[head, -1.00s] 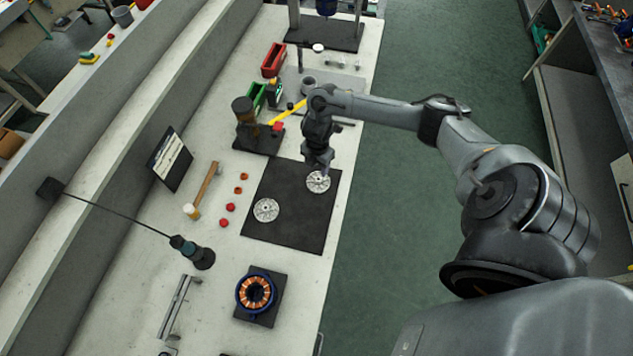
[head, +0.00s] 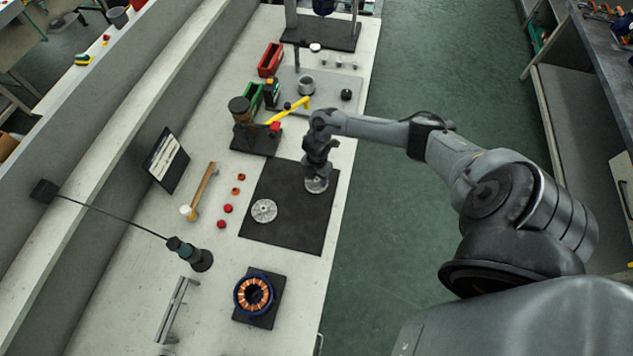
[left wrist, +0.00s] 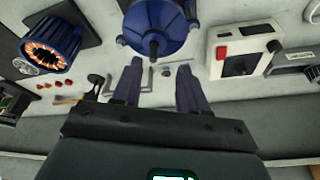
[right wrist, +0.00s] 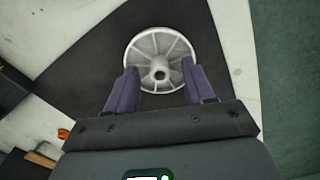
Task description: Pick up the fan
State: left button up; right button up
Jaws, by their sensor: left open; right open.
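Two pale round finned fans lie on a black mat (head: 285,228) on the bench. One fan (head: 264,211) lies at the mat's left, with nothing over it. The other fan (head: 317,185) is at the mat's upper right, mostly hidden below my right gripper (head: 318,176). In the right wrist view this fan (right wrist: 160,50) shows its spokes and central hub. My right gripper (right wrist: 157,85) is open, its fingertips at the near part of the fan, one on each side of the hub. Whether they touch it I cannot tell. My left gripper (left wrist: 156,75) is open and empty.
A mallet (head: 203,186), red caps (head: 226,209) and a copper-wound stator (head: 254,294) lie near the mat. A stand with a yellow handle (head: 288,111) is behind it. A blue motor housing (left wrist: 158,25) is in front of my left gripper.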

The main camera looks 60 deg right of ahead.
jog(key=shift+c, duration=0.3)
jog(key=c, duration=0.8)
jog(key=shift+r, duration=0.15)
jog(key=shift+r, duration=0.55)
notch_tip(320, 180, up, 2)
jog(key=shift+w+r, duration=0.1)
jog(key=shift+r, duration=0.15)
jog(key=s+d+r, duration=0.1)
jog(key=s+r, duration=0.1)
jog(key=s, duration=0.1)
jog(key=s+d+r+p, duration=0.1)
jog(key=s+r, duration=0.1)
jog(key=s, duration=0.2)
jog(key=s+d+r, duration=0.1)
jog(key=s+r, duration=0.2)
jog(key=s, duration=0.1)
jog(key=shift+s+d+p, duration=0.15)
jog(key=shift+p, duration=0.2)
